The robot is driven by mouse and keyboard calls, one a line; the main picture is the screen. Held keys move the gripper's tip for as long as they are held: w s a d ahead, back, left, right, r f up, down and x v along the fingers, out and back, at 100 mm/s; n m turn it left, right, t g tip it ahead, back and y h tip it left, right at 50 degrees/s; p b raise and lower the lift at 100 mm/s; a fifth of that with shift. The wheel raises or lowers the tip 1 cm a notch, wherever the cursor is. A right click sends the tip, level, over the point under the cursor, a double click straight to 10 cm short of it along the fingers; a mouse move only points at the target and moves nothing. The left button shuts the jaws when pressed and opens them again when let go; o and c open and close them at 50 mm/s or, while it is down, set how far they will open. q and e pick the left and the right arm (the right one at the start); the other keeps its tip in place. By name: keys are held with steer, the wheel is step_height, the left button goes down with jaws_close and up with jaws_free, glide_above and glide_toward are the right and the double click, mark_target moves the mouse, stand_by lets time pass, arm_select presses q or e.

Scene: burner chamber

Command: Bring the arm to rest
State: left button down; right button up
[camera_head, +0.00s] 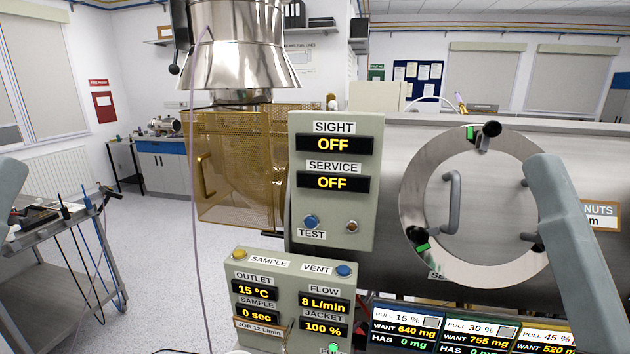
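Part of my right arm (575,245) rises at the right, in front of the steel chamber (390,240) and its round door (420,190). A small piece of my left arm (10,185) shows at the left edge. Neither gripper's fingers can be seen, so I cannot tell what they hold. The door looks closed, with a grey handle (453,200) and several black knobs around its rim.
A panel (365,220) reads SIGHT OFF and SERVICE OFF. A lower panel (290,270) has SAMPLE and VENT buttons. Several displays (480,335) stand at the bottom right. A cart (75,270) is at left, a yellow mesh guard (240,170) behind. Floor (150,260) is clear between.

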step_height(320, 180, up, 38)
steer(key=p, duration=3.4)
steer(key=shift+f+y, duration=0.2)
steer(key=shift+y, duration=0.1)
